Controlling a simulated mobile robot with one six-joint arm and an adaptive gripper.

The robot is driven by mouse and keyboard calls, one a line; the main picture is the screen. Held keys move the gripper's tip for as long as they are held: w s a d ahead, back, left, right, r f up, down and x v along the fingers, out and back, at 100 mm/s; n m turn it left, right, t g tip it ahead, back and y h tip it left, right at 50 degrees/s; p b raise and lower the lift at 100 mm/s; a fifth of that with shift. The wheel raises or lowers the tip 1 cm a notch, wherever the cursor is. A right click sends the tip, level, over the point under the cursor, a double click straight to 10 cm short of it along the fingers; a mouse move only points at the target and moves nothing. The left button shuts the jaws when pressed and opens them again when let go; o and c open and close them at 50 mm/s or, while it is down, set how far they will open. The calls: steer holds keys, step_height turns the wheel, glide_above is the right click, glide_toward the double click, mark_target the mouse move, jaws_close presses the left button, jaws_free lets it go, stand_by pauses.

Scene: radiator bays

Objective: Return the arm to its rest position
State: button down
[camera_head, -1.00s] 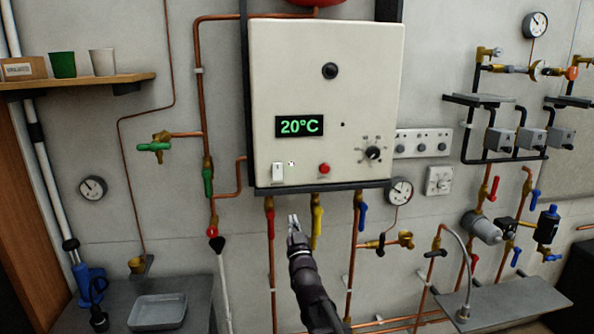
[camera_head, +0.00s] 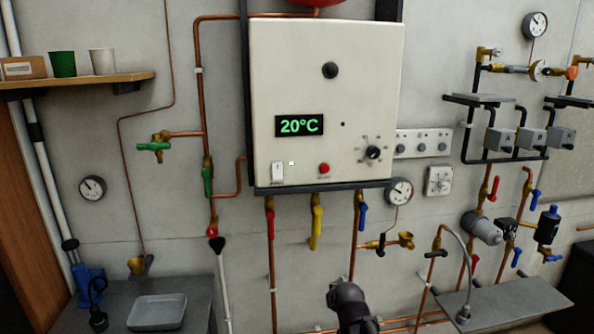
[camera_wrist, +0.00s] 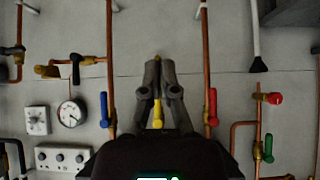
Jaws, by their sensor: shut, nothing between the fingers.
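My gripper (camera_wrist: 160,66) shows in the wrist view with its fingers together and nothing between them. The wrist view is upside down, with the boiler side at the bottom. A yellow valve handle (camera_wrist: 157,118) shows between the finger linkages, behind them. In the head view my arm shows only as a dark link at the bottom, right of centre; the gripper itself is out of that view. The white boiler (camera_head: 326,100) reads 20°C on its display (camera_head: 299,126).
Under the boiler hang a red handle (camera_head: 269,222), the yellow handle (camera_head: 316,228) and a blue handle (camera_head: 363,216). A pressure gauge (camera_head: 399,191) and brass tap (camera_head: 405,240) are to the right. A grey shelf (camera_head: 520,300) juts out lower right; a tray (camera_head: 158,311) stands lower left.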

steer(key=s+d+f+g, duration=0.2)
steer(key=s+d+g, duration=0.1)
steer(key=s, duration=0.5)
steer(key=s+d+f+m+g+h, duration=0.1)
steer(key=s+d+f+g, duration=0.2)
steer(key=s+g, duration=0.2)
steer(key=s, duration=0.3)
steer(key=shift+s+d+f+m+g, duration=0.15)
steer(key=shift+d+f+m+g, duration=0.05)
steer(key=shift+d+m+g, duration=0.15)
